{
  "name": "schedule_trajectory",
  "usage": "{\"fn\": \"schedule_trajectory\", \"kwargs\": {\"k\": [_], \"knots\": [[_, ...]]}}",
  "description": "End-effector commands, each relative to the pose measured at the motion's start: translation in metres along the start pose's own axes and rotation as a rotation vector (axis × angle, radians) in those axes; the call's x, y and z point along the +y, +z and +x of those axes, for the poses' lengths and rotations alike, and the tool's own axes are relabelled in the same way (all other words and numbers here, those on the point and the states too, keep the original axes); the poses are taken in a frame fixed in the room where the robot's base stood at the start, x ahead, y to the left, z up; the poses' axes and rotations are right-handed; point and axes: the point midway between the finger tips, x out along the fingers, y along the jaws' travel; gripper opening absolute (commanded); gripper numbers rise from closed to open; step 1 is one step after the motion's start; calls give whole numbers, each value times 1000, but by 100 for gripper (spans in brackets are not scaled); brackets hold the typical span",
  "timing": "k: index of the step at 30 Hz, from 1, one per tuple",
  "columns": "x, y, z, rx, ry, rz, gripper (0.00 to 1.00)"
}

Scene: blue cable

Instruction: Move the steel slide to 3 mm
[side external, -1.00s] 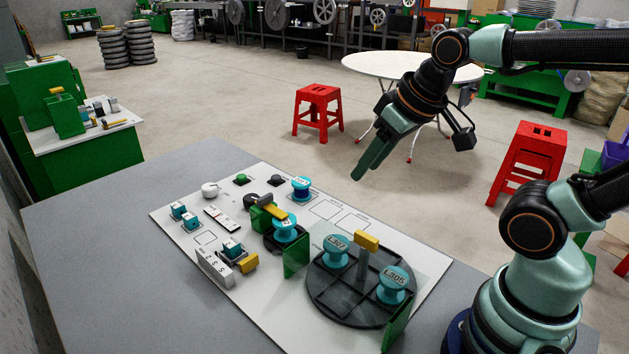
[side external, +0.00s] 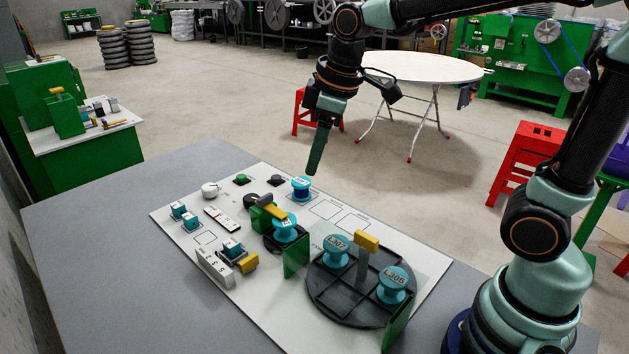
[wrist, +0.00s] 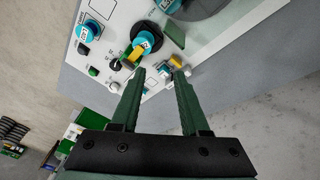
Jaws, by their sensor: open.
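A pale grey block with dark marks (side external: 215,268) stands at the board's near left edge, with a yellow handle (side external: 248,262) and a small teal-topped part (side external: 232,248) beside it. I cannot tell for sure which part is the steel slide. A small white plate with dark marks (side external: 222,219) lies farther back.
A dark turntable (side external: 325,298) with teal spools, a clear cover and green plates fills the board's right. A spool (side external: 285,228) under a yellow lever and another spool (side external: 302,188) stand mid-board and behind. Teal blocks (side external: 184,215) sit left. The grey tabletop (side external: 90,240) is clear.

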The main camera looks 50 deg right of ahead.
Motion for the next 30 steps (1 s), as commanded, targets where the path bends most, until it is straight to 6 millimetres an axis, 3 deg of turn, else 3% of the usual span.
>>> {"fn": "schedule_trajectory", "kwargs": {"k": [9, 15, 21, 30], "knots": [[-11, -66, 61, -109, -121, -488, 45], [-26, -94, 106, -152, -201, -761, 45], [-37, -105, 132, -168, -247, -909, 45], [-42, -100, 157, -173, -257, -935, 45]]}}
